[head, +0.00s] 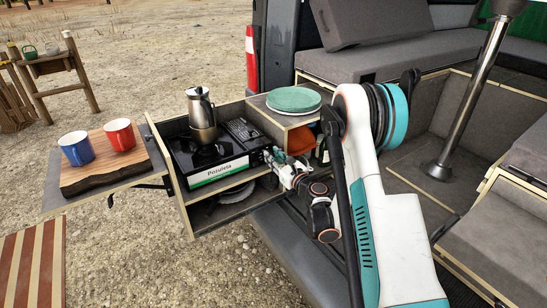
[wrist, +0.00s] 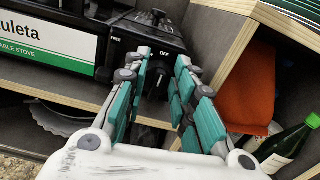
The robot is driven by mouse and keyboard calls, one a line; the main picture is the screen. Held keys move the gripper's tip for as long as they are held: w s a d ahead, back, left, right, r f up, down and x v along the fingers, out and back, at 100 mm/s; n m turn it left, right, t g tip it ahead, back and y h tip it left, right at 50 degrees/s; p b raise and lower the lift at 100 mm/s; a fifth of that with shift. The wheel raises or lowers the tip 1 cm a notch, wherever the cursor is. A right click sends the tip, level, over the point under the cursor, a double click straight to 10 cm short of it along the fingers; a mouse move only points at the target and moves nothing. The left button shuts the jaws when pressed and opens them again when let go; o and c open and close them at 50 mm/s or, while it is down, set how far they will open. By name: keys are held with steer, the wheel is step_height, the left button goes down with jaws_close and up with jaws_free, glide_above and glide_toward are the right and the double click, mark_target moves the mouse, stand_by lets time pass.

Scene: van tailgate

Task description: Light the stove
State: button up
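The black portable stove (head: 206,158) sits in the pull-out kitchen box, with a white and green label on its front. A silver coffee pot (head: 200,107) stands over its burner; I see no flame. The wrist view shows the stove's control panel (wrist: 133,31) with small white markings, one reading "OFF". The dark control knob (wrist: 159,76) shows between my fingertips. My gripper (wrist: 164,62) is open around the knob, with a finger on each side; contact is unclear. In the head view my gripper (head: 275,164) is at the stove's right front end.
Left of the box, a blue mug (head: 76,149) and a red mug (head: 120,135) stand on a wooden board (head: 90,176). Green plates (head: 294,99) lie on the right shelf. An orange item (wrist: 248,88) and green bottle (wrist: 285,148) are close right of my gripper.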

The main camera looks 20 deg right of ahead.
jaws_close()
steer(key=shift+n, duration=0.3)
steer(key=shift+s+a+f+n, duration=0.1)
steer(key=shift+a+n, duration=0.05)
steer(key=shift+n, duration=1)
steer(key=shift+a+f+n, duration=0.1)
steer(key=shift+a+n, duration=0.1)
steer(key=shift+n, duration=1)
steer(key=shift+s+a+f+n, duration=0.1)
steer(key=shift+a+n, duration=0.05)
steer(key=shift+n, duration=1)
steer(key=shift+o, duration=2.1)
jaws_free()
